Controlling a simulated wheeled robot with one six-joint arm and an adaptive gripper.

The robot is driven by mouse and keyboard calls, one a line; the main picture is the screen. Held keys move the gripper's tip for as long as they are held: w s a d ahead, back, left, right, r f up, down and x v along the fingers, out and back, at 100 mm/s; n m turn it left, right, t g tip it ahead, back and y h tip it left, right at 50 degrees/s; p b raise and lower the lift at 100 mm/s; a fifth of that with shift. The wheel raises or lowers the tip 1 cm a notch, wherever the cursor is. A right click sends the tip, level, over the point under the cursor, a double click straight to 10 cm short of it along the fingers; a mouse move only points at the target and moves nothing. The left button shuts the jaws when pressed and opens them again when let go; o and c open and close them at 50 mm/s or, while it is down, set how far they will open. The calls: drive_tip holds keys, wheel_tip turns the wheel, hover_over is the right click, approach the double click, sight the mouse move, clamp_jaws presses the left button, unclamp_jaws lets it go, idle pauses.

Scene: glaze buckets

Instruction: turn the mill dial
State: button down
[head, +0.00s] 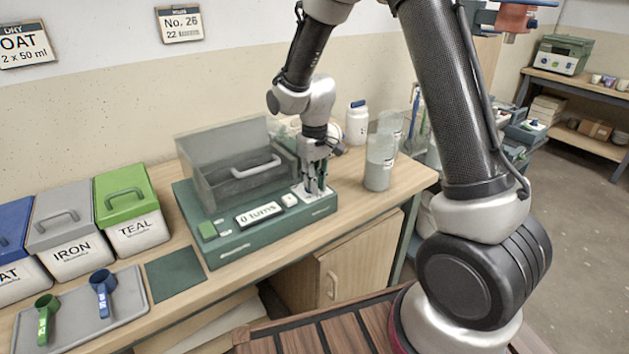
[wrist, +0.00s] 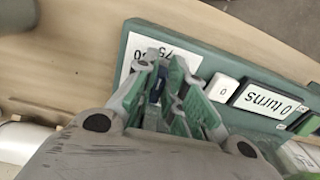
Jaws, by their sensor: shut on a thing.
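The mill (head: 222,245) is a dark green machine on the bench, with a grey lidded hopper on top. Its front display (head: 258,213) reads "0 turns", and the same display shows in the wrist view (wrist: 266,101). My gripper (head: 315,190) points down at the right end of the mill, over the white dial plate (wrist: 134,59) with printed numbers. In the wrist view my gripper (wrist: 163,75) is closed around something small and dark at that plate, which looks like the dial. The fingers hide most of the dial.
Left of the mill stand lidded buckets marked TEAL (head: 138,232) and IRON (head: 72,253), and a blue-lidded one. A grey tray (head: 130,305) holds a green scoop and a blue scoop.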

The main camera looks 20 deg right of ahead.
drive_tip(key=n, duration=0.5)
drive_tip(key=shift+w+d, duration=0.2)
drive_tip(key=shift+d, duration=0.1)
drive_tip(key=shift+w+d+n, duration=0.1)
drive_tip(key=shift+w+n, duration=0.05)
drive_tip(key=shift+n, duration=1)
drive_tip(key=shift+w+d+n, duration=0.1)
drive_tip(key=shift+n, duration=1.05)
drive_tip(key=c, duration=1.5)
unclamp_jaws()
drive_tip(key=shift+r, duration=0.15)
